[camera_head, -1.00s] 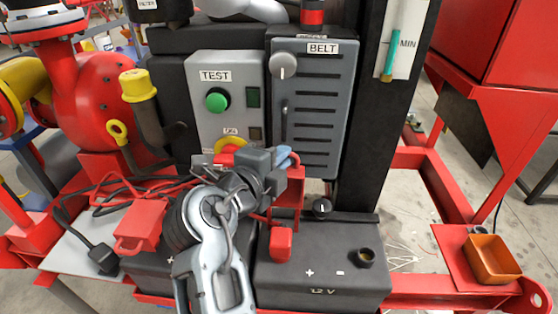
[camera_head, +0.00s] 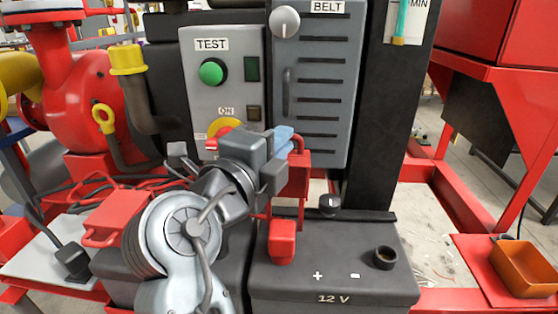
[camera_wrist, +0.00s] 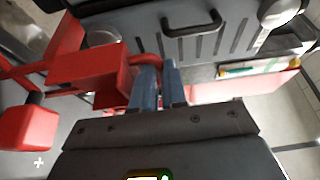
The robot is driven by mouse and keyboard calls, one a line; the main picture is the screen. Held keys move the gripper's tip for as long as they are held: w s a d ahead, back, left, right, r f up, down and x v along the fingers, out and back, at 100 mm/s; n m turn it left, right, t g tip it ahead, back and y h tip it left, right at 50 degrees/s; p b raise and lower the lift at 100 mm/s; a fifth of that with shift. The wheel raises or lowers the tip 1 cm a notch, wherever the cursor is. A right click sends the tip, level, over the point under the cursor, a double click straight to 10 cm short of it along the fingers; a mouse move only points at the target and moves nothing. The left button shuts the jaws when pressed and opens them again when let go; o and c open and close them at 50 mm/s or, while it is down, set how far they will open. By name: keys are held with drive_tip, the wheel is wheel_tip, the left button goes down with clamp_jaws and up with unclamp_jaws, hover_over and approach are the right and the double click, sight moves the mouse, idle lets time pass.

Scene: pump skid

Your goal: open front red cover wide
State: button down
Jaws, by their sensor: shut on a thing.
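The front red cover (camera_head: 297,178) stands raised above the back of the front 12 V battery (camera_head: 335,262), partly hidden behind my gripper. In the wrist view the cover (camera_wrist: 88,66) is a red block with a loop handle (camera_wrist: 148,60). My gripper (camera_wrist: 159,88) has its blue fingers closed at that handle. In the head view my gripper (camera_head: 287,141) is in front of the grey BELT panel's lower left. A red terminal cap (camera_head: 282,242) stands on the battery below; it also shows in the wrist view (camera_wrist: 28,125).
Another red cover with a handle (camera_head: 115,215) sits to the left, beside my arm. The TEST box (camera_head: 222,85) and BELT panel (camera_head: 318,90) stand close behind my gripper. A black knob (camera_head: 328,204) is just right of the cover. An orange tray (camera_head: 525,268) lies far right.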

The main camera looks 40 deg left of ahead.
drive_tip(key=b, duration=0.2)
drive_tip(key=s+t+b, duration=0.1)
drive_tip(key=b, duration=0.2)
drive_tip(key=shift+s+d+f, duration=0.15)
drive_tip(key=shift+d+f, duration=0.2)
drive_tip(key=shift+r, duration=0.1)
drive_tip(key=c, duration=1.4)
unclamp_jaws()
drive_tip(key=shift+c, duration=0.2)
drive_tip(key=s+d, duration=0.1)
drive_tip(key=s, duration=0.6)
drive_tip(key=shift+s+d+f+b, duration=0.15)
drive_tip(key=shift+s+f+b, duration=0.15)
drive_tip(key=shift+s+f, duration=0.1)
